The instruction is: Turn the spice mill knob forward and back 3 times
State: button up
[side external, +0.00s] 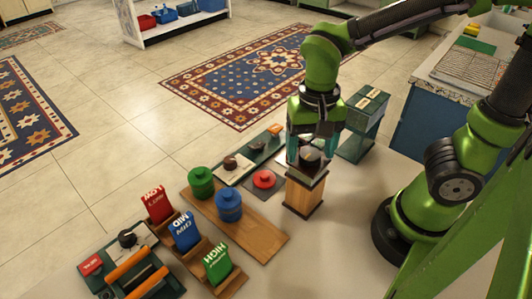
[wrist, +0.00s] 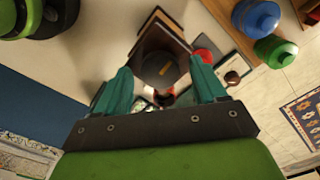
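The spice mill (side external: 303,192) is a square wooden block with dark edges, standing upright on the counter. Its round dark knob (side external: 311,158) is on top. My gripper (side external: 307,154) is directly above the mill, pointing down, with its teal fingers around the knob's height. In the wrist view the knob (wrist: 159,70) with a small orange mark lies between the two fingertips of my gripper (wrist: 160,66). The fingers are apart, with a visible gap between each one and the knob. The mill's body (wrist: 160,32) shows behind the knob.
Left of the mill are a red knob (side external: 264,179) on a dark plate and a wooden board (side external: 258,236) with blue (side external: 229,203) and green (side external: 201,182) lidded pots. A dark green box stand (side external: 361,128) is close behind on the right. Red, blue and green labelled cards stand front left.

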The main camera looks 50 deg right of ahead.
jog(key=c, duration=1)
jog(key=shift+o, duration=0.2)
jog(key=shift+n, duration=0.3)
jog(key=n, duration=1.2)
jog(key=shift+n, duration=2.1)
